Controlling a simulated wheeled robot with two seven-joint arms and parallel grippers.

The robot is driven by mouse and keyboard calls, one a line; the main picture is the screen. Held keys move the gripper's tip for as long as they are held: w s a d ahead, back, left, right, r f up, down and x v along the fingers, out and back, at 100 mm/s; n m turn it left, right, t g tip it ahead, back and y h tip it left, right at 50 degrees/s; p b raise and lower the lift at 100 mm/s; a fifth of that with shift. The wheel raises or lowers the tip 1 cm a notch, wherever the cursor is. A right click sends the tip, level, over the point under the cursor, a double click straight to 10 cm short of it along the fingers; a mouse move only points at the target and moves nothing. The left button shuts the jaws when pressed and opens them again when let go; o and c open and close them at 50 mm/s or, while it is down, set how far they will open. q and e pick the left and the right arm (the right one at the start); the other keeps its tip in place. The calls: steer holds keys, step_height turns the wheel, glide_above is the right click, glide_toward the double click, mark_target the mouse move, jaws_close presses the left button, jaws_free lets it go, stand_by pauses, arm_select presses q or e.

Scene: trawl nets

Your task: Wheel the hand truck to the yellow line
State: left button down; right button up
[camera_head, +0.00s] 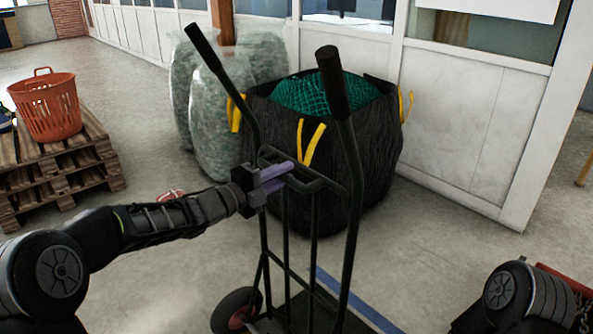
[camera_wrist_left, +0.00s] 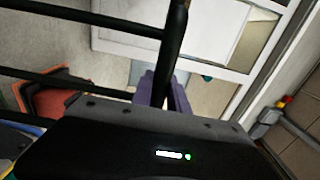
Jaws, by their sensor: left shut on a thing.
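The dark green hand truck (camera_head: 351,205) stands upright in front of me in the head view, with two black-gripped handles at the top and a wheel (camera_head: 237,311) low on its left side. My left gripper (camera_head: 283,177), with purple fingers, is shut on its upper crossbar. In the left wrist view the purple fingers (camera_wrist_left: 162,92) close around a dark bar of the hand truck (camera_wrist_left: 174,40). My right gripper is out of view; only part of my right arm shows at the lower right. A blue line lies on the floor; no yellow line is visible.
A black bulk bag (camera_head: 380,165) with green netting and yellow straps stands just behind the hand truck. Filled clear bags (camera_head: 212,120) are beside it. An orange basket (camera_head: 47,106) sits on wooden pallets (camera_head: 95,150) at left. A blue floor line (camera_head: 357,303) passes behind the truck.

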arm_select(q)
steer(key=c, duration=1.5)
jaws_free()
steer(key=shift+s+d+r, duration=0.15)
steer(key=shift+d+r, duration=0.05)
steer(key=shift+r, duration=0.05)
steer(key=o, duration=0.3)
steer(key=shift+f, duration=0.15)
steer(key=shift+o, duration=0.2)
steer(key=shift+a+f, duration=0.1)
steer(key=shift+a, duration=0.1)
steer(key=b+v, duration=0.2)
steer(key=v, duration=1)
